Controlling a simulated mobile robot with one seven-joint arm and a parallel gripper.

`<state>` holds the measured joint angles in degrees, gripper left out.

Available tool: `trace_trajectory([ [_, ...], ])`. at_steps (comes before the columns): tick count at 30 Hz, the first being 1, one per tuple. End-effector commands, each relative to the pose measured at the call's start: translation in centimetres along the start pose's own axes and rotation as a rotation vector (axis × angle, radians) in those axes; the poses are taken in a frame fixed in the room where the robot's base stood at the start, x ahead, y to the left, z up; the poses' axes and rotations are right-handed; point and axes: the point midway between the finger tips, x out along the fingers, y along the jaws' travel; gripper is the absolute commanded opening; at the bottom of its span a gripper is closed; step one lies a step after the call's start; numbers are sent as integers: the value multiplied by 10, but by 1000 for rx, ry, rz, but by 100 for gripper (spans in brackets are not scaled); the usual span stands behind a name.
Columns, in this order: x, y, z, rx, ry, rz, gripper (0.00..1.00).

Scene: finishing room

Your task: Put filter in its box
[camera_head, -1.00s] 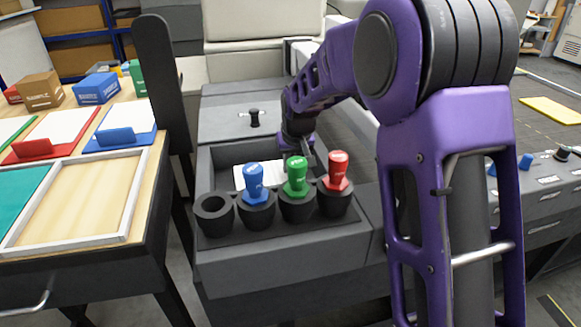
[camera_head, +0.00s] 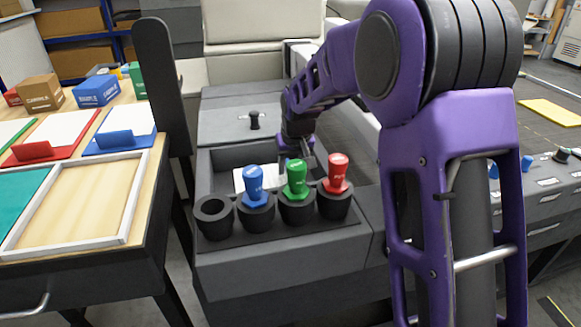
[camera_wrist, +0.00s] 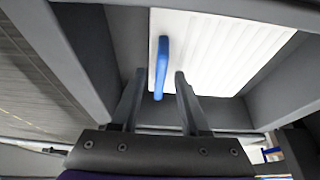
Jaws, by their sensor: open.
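The filter (camera_wrist: 215,55) is a white pleated panel with a blue handle (camera_wrist: 161,68) in the wrist view. It lies in a grey open-topped box (camera_wrist: 75,45). In the head view a white part of the filter (camera_head: 245,180) shows inside the box (camera_head: 205,165), behind the row of stamps, partly hidden by them and by my gripper. My gripper (camera_wrist: 156,80) is open, with one finger on each side of the blue handle's near end. It also shows in the head view (camera_head: 292,160), reaching down into the box; its fingertips are hard to make out there.
Blue, green and red handled tools (camera_head: 296,178) stand in cup holders along the box's front; the leftmost cup (camera_head: 214,215) is empty. A grey lid with a black knob (camera_head: 255,122) lies behind. A table (camera_head: 155,190) with trays and small boxes stands left.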

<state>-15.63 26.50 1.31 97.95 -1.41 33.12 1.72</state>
Motion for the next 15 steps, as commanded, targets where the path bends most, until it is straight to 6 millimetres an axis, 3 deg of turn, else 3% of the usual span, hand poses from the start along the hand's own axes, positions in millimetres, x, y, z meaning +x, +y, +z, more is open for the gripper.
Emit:
trace_trajectory([
  [9, -68, 0, -2, 0, 5, 0, 45],
  [15, -101, 0, -1, 0, 3, 0, 45],
])
